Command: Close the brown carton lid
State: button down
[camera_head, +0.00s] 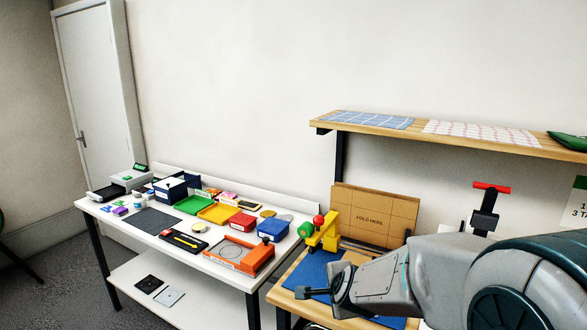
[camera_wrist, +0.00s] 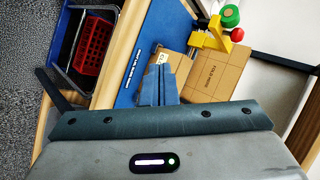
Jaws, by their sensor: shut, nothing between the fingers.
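A brown carton lid (camera_head: 375,213) marked "FOLD HERE" stands raised, leaning back near the wall at the rear of the right-hand bench. It also shows in the wrist view (camera_wrist: 217,77), right of my fingers. Brown cardboard with a white label shows just beyond the fingertips; the rest of the carton is hidden by my gripper and arm. My gripper (camera_head: 304,293) is in front and to the left of the lid, over the blue mat (camera_head: 322,270). In the wrist view my fingers (camera_wrist: 157,84) are together and empty, apart from the lid.
A yellow clamp (camera_head: 325,238) with red and green knobs stands left of the lid. A wooden shelf (camera_head: 440,136) with folded cloths hangs above. A red-handled tool (camera_head: 487,208) hangs right of the lid. A white table (camera_head: 150,238) with trays stands left. A red basket (camera_wrist: 94,47) sits low beside the bench.

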jog(key=s+d+r+n+g, duration=0.2)
jog(key=s+n, duration=0.6)
jog(key=s, duration=0.4)
jog(key=s+d+r+n+g+h, duration=0.1)
jog(key=s+d+r+n+g, duration=0.1)
jog(key=s+n, duration=0.6)
jog(key=s+d+g, duration=0.1)
jog(key=s+d, duration=0.1)
jog(key=s, duration=0.2)
jog(key=shift+r+g, duration=0.25)
jog(key=shift+g, duration=0.15)
